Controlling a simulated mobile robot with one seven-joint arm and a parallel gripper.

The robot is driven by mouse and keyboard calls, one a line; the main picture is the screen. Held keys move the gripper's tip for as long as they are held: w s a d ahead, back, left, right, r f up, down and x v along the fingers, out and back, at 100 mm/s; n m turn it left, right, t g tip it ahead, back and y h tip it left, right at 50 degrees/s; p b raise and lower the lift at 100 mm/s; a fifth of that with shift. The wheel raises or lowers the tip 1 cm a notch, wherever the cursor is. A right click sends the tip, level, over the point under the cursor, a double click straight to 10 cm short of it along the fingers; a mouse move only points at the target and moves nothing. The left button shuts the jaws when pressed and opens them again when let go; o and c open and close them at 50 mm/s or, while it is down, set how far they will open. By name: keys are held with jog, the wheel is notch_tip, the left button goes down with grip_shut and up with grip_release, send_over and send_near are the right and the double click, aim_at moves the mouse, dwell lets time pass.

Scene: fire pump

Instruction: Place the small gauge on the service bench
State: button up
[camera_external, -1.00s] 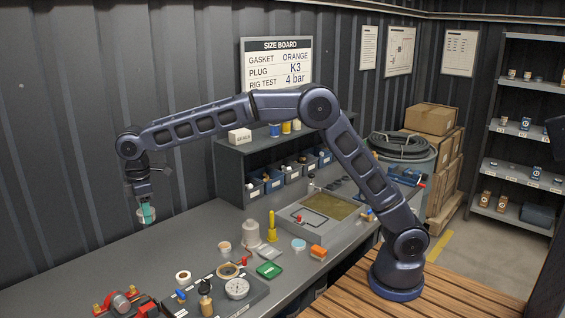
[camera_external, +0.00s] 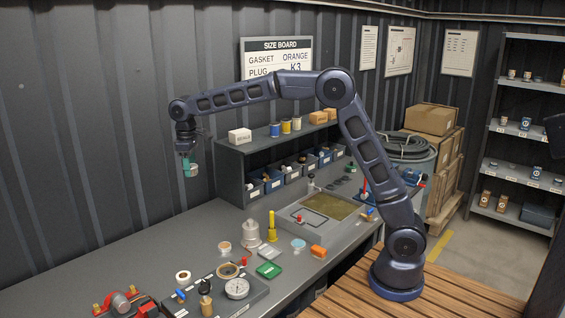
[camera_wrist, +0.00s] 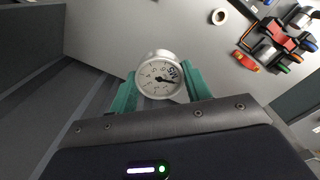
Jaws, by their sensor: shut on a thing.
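The small gauge (camera_wrist: 160,77) has a round white dial with black marks and a dark needle. In the wrist view it sits between the green fingers of my gripper (camera_wrist: 160,92), which is shut on it. In the external view my gripper (camera_external: 190,166) hangs in the air above the back left part of the grey service bench (camera_external: 140,255), near the wall. The gauge is small there and mostly hidden by the fingers. The bench surface below my gripper is bare.
A larger gauge (camera_external: 237,288) lies on a dark tray at the front. A red device (camera_external: 128,303) stands at the front left. A shelf with blue bins (camera_external: 273,181) and a white box (camera_external: 240,135) stands right of my gripper. The bench's left part is clear.

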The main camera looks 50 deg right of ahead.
jog(key=w+d+m, duration=0.3)
jog(key=d+m, duration=0.3)
jog(key=d, duration=1.7)
jog(key=m, duration=0.5)
send_over(275, 209)
notch_tip(275, 209, down, 11)
notch_tip(275, 209, down, 21)
jog(key=shift+s+a+r, duration=0.15)
jog(key=shift+r, duration=0.05)
jog(key=shift+f, duration=0.1)
jog(key=o, duration=0.8)
jog(key=shift+o, duration=1.3)
